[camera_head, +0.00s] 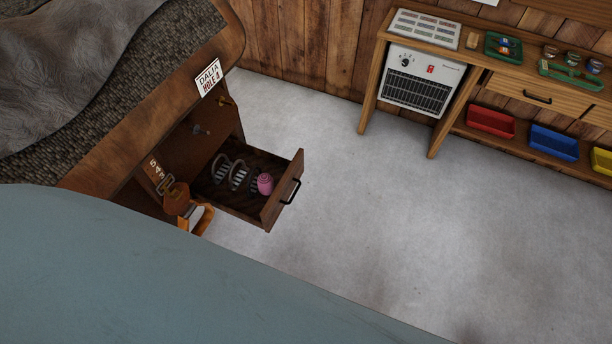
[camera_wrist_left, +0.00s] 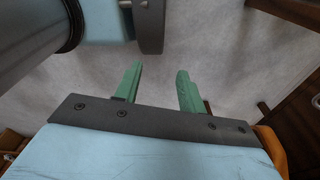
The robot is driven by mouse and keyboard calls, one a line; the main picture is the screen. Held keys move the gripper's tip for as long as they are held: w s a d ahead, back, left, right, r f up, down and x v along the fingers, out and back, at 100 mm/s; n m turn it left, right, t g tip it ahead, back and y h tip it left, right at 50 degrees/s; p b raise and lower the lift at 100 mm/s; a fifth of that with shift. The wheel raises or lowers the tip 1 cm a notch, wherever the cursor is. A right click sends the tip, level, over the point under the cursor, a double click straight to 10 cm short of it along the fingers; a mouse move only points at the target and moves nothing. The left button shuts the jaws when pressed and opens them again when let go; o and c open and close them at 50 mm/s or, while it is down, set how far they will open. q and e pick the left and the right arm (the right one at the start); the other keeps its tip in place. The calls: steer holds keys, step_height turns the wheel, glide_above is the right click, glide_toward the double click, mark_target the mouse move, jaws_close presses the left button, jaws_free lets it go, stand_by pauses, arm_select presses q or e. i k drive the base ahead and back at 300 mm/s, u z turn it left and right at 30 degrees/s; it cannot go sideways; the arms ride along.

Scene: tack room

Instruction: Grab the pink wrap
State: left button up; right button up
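The pink wrap (camera_head: 265,183) is a small pink roll in the open drawer (camera_head: 240,210), near its front panel, in the head view. Beside it in the drawer lie several grey, curved metal pieces (camera_head: 238,175). My left gripper (camera_wrist_left: 160,85) shows in the left wrist view with two green fingers spread apart and nothing between them. Pale floor lies beyond the fingers. Neither gripper shows in the head view, and the wrap is not seen in the left wrist view. My right gripper is in neither view.
The drawer pulls out of a wooden cabinet with a name sign (camera_head: 208,78). A brown strap with a buckle and stirrup-like loop (camera_head: 197,217) hangs by the drawer's left side. A workbench with a white heater (camera_head: 420,80) and colored bins (camera_head: 553,143) stands at back right. The floor (camera_head: 400,220) between is clear.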

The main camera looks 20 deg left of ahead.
mark_target(265, 182)
steer(key=z, duration=0.15)
steer(key=i, duration=3.25)
steer(key=u, duration=5)
steer(key=i, duration=0.5)
steer(key=z, duration=0.15)
